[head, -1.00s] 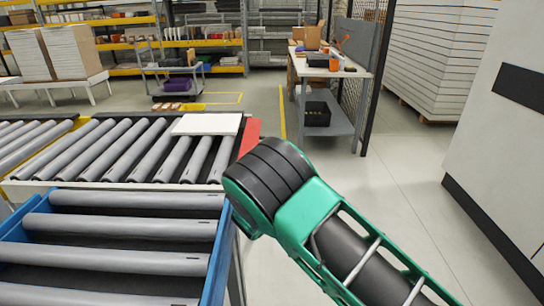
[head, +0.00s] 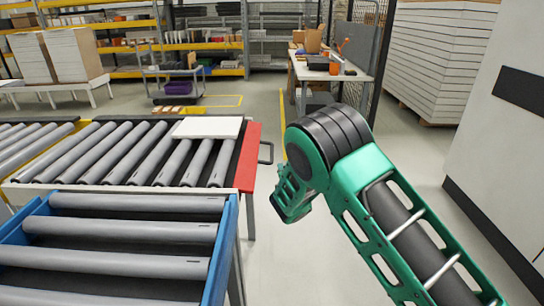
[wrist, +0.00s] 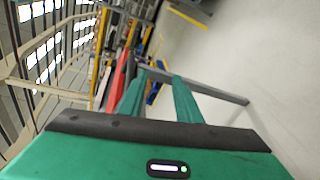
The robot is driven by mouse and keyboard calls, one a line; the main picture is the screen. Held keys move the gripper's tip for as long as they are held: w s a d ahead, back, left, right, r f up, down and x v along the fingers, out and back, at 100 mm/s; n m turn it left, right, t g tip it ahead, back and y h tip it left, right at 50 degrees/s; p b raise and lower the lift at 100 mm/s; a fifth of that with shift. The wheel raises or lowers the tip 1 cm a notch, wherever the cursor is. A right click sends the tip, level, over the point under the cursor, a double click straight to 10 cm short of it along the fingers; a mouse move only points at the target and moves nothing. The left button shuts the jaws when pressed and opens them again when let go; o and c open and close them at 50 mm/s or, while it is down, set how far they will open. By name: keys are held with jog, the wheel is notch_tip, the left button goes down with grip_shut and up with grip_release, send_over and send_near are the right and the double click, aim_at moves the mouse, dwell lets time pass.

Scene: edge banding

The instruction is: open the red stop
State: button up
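The red stop (head: 249,157) is a flat red plate across the right end of the roller conveyor. Its black handle (head: 267,153) sticks out to the right. A white panel (head: 207,128) lies on the rollers just left of the stop. My gripper (wrist: 160,88) is open, with two green fingers apart and nothing seen held between them. In the head view its green wrist part hangs right of the stop, apart from the handle; the fingertips are not clear there. In the wrist view the red stop (wrist: 120,78) shows left of the fingers, partly covered by the left one.
The roller conveyor (head: 88,150) fills the left, with a blue-framed roller section (head: 229,243) in front. The floor right of the conveyor is clear.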

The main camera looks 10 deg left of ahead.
aim_at(271, 151)
jog(key=w+a+r+y, duration=0.1)
jog(key=w+a, duration=0.1)
jog(key=w, duration=0.1)
jog(key=w+a+r+y, duration=0.1)
jog(key=w+a+y, duration=0.1)
jog(key=w, duration=0.1)
jog(key=w+a+r+y, duration=0.1)
jog(key=w+a, duration=0.1)
jog(key=w, duration=0.1)
jog(key=shift+w+a+r+y, duration=0.1)
jog(key=shift+a+r+y, duration=0.1)
jog(key=shift+y, duration=0.1)
dwell(0.6)
jog(key=shift+c, duration=0.7)
grip_shut()
